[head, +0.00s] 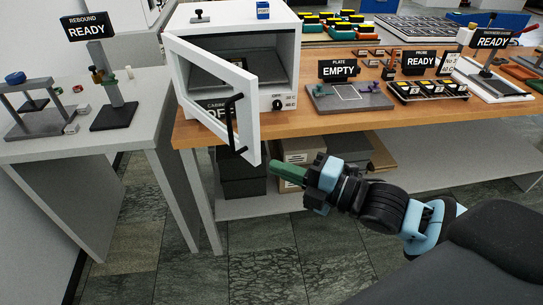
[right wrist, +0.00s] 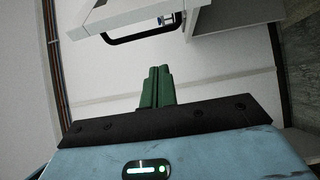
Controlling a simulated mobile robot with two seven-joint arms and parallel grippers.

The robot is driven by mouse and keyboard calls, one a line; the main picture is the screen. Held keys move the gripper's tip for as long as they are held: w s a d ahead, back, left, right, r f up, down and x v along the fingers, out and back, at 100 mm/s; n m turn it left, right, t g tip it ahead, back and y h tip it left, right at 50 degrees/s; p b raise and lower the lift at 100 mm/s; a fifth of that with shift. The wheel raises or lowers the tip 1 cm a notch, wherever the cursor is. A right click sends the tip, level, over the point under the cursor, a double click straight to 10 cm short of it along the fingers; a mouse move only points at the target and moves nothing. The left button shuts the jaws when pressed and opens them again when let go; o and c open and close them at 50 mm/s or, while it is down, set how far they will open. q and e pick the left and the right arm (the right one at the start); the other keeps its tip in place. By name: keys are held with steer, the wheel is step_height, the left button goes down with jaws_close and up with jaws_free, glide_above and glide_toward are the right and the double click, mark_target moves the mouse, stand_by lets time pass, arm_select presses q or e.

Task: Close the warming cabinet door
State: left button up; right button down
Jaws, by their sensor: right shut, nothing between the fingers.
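The white warming cabinet (head: 284,50) stands on the wooden bench at the left end. Its door (head: 207,90) hangs wide open toward me, hinged on the left, with a window in its frame and a black handle (head: 233,122) near its free edge. My right gripper (head: 276,170) has green fingers, shut and empty. It is in front of the bench, just right of the door's lower free corner in the head view. In the right wrist view the shut fingers (right wrist: 157,86) point toward the black handle (right wrist: 140,36), apart from it. My left gripper is not in view.
A plate stand (head: 348,97) with an EMPTY sign is right of the cabinet. Boxes (head: 300,150) sit on the shelf below. A grey table (head: 75,150) is at left. Floor in front is clear.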

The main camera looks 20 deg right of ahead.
mark_target(258, 145)
steer(key=w+a, duration=0.1)
steer(key=w, duration=0.1)
steer(key=w+a, duration=0.1)
steer(key=w, duration=0.2)
steer(key=w+a+p, duration=0.1)
steer(key=w, duration=0.2)
steer(key=shift+w, duration=0.25)
steer(key=shift+w+d, duration=0.2)
steer(key=shift+d, duration=0.35)
steer(key=shift+d, duration=0.1)
